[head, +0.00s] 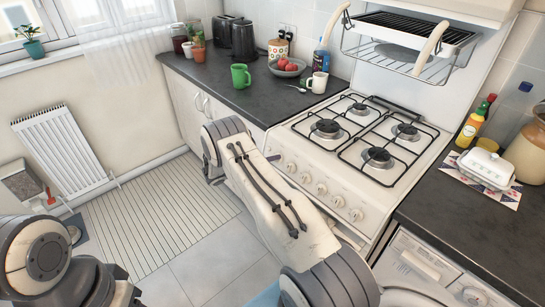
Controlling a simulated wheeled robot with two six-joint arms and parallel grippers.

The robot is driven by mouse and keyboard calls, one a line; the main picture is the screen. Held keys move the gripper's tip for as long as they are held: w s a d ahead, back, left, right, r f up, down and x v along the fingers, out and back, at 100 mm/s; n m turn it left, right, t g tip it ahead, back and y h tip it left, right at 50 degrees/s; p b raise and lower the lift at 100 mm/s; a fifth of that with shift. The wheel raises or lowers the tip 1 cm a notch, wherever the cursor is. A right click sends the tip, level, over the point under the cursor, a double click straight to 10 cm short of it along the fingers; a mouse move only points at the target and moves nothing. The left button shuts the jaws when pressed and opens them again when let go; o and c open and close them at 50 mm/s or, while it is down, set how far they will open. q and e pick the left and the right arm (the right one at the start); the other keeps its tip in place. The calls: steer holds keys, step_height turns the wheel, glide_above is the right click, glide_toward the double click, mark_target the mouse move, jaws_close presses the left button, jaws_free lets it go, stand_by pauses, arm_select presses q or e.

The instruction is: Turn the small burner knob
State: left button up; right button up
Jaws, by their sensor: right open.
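The white gas cooker (300,145) has a row of several pale round knobs (321,189) along its sloped front panel. I cannot tell which knob belongs to the small burner. My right arm reaches up in front of the cooker. My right gripper (213,172) is at its far end, left of the knobs and apart from them, partly hidden by the arm; it is open. My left gripper (125,290) is low at the left, mostly hidden, and its jaws are unclear.
The left counter (225,90) holds a green mug (240,76), a white mug (318,82), a fruit bowl (287,68) and a kettle (244,38). The right counter (450,225) holds a butter dish (486,167), above a washer (420,262). A plate rack (410,45) overhangs the hob.

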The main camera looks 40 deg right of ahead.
steer(key=x, duration=0.2)
steer(key=shift+d+f, duration=0.1)
steer(key=shift+d, duration=0.15)
jaws_close()
